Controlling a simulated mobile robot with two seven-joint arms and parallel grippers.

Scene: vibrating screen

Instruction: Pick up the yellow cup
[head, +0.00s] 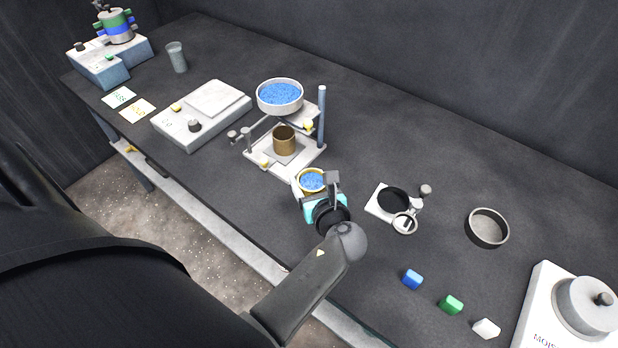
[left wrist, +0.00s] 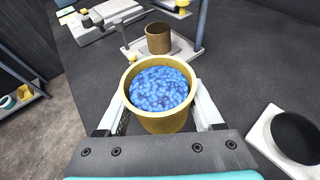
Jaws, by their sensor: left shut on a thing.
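The yellow cup (head: 312,172) is full of small blue beads and stands roughly upright, just in front of the stand in the head view. My left gripper (head: 313,188) is shut on it. In the left wrist view, the cup (left wrist: 160,122) sits between the two pale fingers, one on each side, with its open mouth and the beads (left wrist: 160,90) showing. The base of the cup is hidden, so I cannot tell whether it touches the table. My right gripper is not in view.
A stand (head: 321,120) holds a round pan of blue beads (head: 279,96) above a brown cup (head: 284,141). A small white device with a black disc (head: 392,200) lies to the right, near a grey dish (head: 487,229). Blue, green and white blocks (head: 451,305) lie at front right.

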